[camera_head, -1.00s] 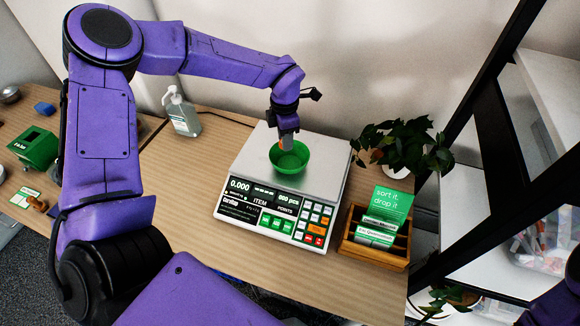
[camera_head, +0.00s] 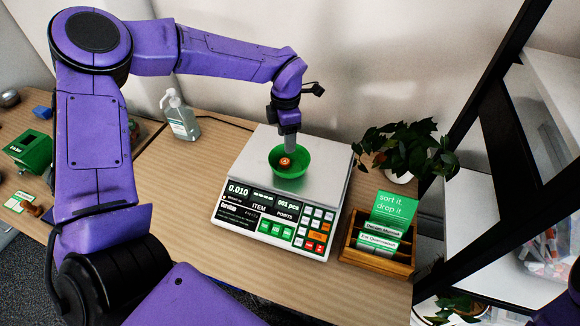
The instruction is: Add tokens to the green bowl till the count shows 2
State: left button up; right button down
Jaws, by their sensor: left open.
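The green bowl (camera_head: 303,172) stands on the pan of a counting scale (camera_head: 249,154). One orange token (camera_head: 285,163) lies inside the bowl. The scale's display (camera_head: 262,197) reads 0.010 and 001 pcs. My left gripper (camera_head: 290,151) is open, pointing down over the bowl just above the token; its fingertips are small and partly hard to make out. My right gripper is not in view.
A pump bottle (camera_head: 181,117) stands behind left of the scale. A wooden card box (camera_head: 377,250) and a potted plant (camera_head: 405,152) are to the right. A green box (camera_head: 31,149) and a wooden-handled stamp (camera_head: 30,208) lie at far left. Bare table lies left of the scale.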

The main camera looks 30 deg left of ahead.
pick_arm(q)
notch_tip(320, 180, up, 7)
jog(key=shift+b, duration=0.35)
jog(key=shift+f, duration=0.1)
